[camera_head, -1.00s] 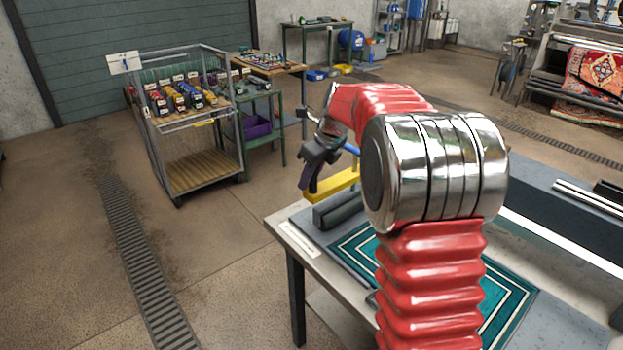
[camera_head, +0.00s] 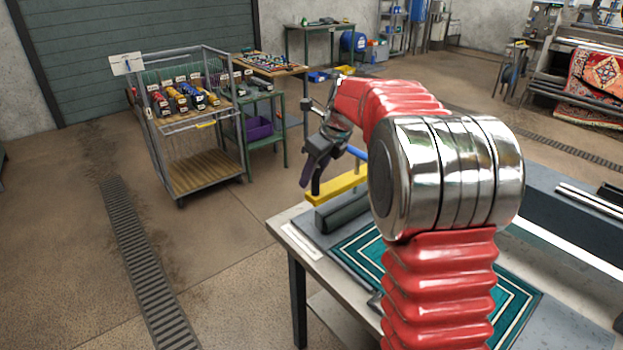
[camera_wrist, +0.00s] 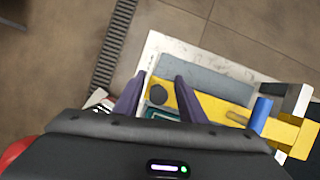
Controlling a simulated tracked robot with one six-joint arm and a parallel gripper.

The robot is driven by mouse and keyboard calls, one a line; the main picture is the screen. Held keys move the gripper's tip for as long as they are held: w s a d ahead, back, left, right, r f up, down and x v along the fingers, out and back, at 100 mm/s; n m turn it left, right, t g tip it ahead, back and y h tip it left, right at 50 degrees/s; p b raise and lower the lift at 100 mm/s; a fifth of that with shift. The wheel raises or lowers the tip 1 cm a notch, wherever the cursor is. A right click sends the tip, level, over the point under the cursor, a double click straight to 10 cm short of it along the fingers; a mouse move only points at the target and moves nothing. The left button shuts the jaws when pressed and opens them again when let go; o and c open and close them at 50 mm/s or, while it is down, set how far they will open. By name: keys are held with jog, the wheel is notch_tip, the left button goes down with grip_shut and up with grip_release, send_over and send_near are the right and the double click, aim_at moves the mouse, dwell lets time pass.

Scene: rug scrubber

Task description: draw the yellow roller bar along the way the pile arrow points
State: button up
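The yellow roller bar (camera_head: 338,188) lies at the far left end of the bench, beside a dark grey roller-shaped block (camera_head: 342,212). It also shows in the wrist view (camera_wrist: 213,108), with a round black knob or post top (camera_wrist: 157,95) at its left end and a blue cylinder (camera_wrist: 262,112) near its right end. My gripper (camera_head: 311,176) is above that left end. In the wrist view its two purple fingers (camera_wrist: 160,84) are apart, with the black knob seen between them; contact cannot be told. The teal bordered rug (camera_head: 362,252) is partly hidden by my arm. I cannot make out a pile arrow.
The bench (camera_head: 298,262) has a pale strip (camera_head: 301,242) near its left edge. A wheeled cart (camera_head: 205,180) with colored items stands at left, by a green-legged stand (camera_head: 265,140). A floor drain (camera_head: 140,265) runs through open floor at left.

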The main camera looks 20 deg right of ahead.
jog(key=v, duration=1.1)
jog(key=shift+r, duration=0.1)
jog(key=s+f+n+h, duration=0.1)
jog(key=s+f+n, duration=0.6)
jog(key=n, duration=0.8)
jog(key=s+a+f+n, duration=0.1)
jog(key=s+a+n, duration=0.3)
jog(key=s, duration=0.4)
jog(key=s+a+n+t, duration=0.1)
jog(key=s+a+n, duration=0.3)
jog(key=s+n, duration=0.2)
jog(key=s+a+f+n+h, duration=0.1)
jog(key=s+a+n, duration=0.3)
jog(key=s, duration=0.7)
jog(key=shift+a+f+n+t, duration=0.3)
jog(key=shift+a+f+n, duration=0.05)
jog(key=shift+n, duration=0.15)
